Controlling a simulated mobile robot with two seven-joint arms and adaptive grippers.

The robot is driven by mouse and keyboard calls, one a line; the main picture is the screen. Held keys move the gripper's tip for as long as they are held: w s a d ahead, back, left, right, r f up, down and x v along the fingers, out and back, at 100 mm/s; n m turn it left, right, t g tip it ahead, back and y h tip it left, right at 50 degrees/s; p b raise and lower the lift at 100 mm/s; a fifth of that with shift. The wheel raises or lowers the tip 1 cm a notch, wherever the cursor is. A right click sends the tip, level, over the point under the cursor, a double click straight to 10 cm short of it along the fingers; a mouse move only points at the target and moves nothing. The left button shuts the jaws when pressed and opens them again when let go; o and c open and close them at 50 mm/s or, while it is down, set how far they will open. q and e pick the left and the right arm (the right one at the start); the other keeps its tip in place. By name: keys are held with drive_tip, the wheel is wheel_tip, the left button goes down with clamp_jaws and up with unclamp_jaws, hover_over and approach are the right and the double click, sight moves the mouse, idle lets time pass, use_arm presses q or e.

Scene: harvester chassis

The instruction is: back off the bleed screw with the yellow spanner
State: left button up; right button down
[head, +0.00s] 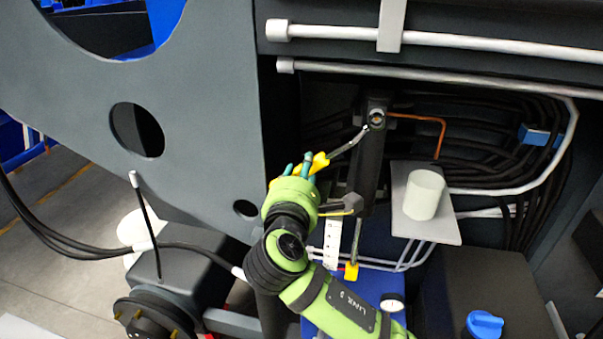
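My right gripper (303,165), with teal fingertips on a green wrist, is shut on the yellow handle of the spanner (318,163). The spanner's thin metal shank points up and right. Its tip ends just below and left of a small round brass-coloured fitting, which looks like the bleed screw (377,117), on top of a dark upright block (370,150). I cannot tell whether the tip touches the fitting or its block. My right arm comes up from the bottom and hides part of the area below. My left gripper is not in view.
A copper pipe (430,120) runs right from the block. A white cylinder (424,194) stands on a bracket to the right. Black hoses (490,130) fill the recess. A grey panel (200,100) bounds it on the left.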

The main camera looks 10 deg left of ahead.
drive_tip(key=shift+w+r, duration=0.1)
drive_tip(key=shift+w, duration=0.55)
drive_tip(key=shift+w+d+f+n+p, duration=0.1)
drive_tip(key=shift+d+f+n+p, duration=0.65)
drive_tip(key=shift+p, duration=0.45)
drive_tip(key=shift+d+f+n+p, duration=0.35)
drive_tip(key=shift+d+f+n, duration=0.1)
drive_tip(key=shift+f, duration=0.05)
